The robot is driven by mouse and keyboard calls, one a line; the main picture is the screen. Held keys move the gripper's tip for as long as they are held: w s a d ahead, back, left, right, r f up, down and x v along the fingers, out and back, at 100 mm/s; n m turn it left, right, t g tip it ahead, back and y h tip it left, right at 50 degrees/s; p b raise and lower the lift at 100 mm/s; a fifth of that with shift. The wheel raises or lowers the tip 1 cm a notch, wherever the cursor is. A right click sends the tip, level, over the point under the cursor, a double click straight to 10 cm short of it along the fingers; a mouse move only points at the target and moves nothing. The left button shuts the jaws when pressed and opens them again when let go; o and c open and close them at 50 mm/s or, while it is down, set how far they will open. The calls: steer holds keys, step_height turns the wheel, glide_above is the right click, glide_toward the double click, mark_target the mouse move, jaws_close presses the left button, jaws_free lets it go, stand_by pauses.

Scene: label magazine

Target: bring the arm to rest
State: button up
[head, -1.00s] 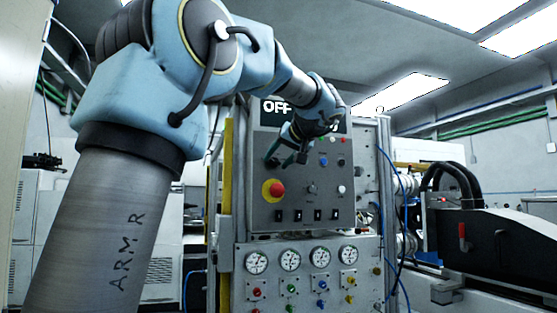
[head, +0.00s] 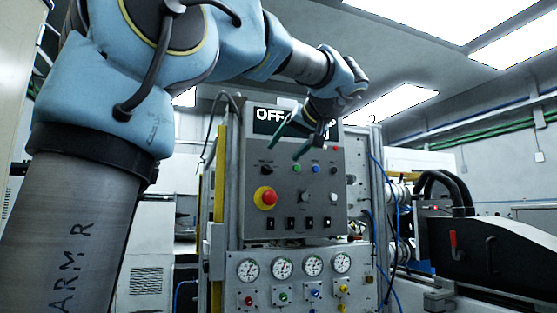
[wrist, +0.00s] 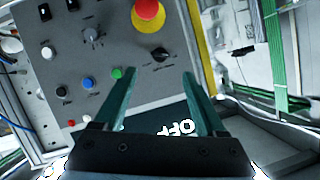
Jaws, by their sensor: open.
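My gripper (head: 287,143) is raised in front of the upper part of a grey control panel (head: 325,220) in the head view. Its two green fingers are spread and nothing is between them. In the wrist view my gripper (wrist: 158,76) is also open and empty, with the panel face behind it, turned over in the picture. The panel's black display (head: 262,114) reads "OFF"; my gripper and wrist hide part of its right side.
The panel carries a red emergency button (head: 265,197) on a yellow ring, small coloured buttons and several switches. Below are several gauges (head: 248,269). A black machine (head: 490,245) with hoses stands at the right. Open air lies between panel and machine, above the hoses.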

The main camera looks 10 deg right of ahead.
steer(key=shift+s+d+r, duration=0.2)
steer(key=shift+s+r, duration=0.05)
steer(key=shift+s, duration=0.4)
steer(key=w+a+f+m+g, duration=0.15)
steer(key=a+f, duration=0.25)
steer(key=f, duration=0.7)
steer(key=a+f+m+g+h, duration=0.1)
steer(key=a+f+g, duration=0.25)
steer(key=f, duration=0.65)
steer(key=w+a+f+m+g, duration=0.15)
steer(key=a+f, duration=0.25)
steer(key=f, duration=0.7)
steer(key=s+a+f+n+g+h, duration=0.25)
steer(key=s+a+f, duration=0.4)
steer(key=f, duration=0.35)
steer(key=s+a+f+n+g+h, duration=0.1)
steer(key=s+a+f+n+g, duration=0.15)
steer(key=s+a+f, duration=0.65)
step_height(320, 180, up, 15)
steer(key=d+p, duration=0.2)
steer(key=p, duration=1.4)
steer(key=shift+w+d+m+p, duration=0.2)
steer(key=shift+d+m+p, duration=0.2)
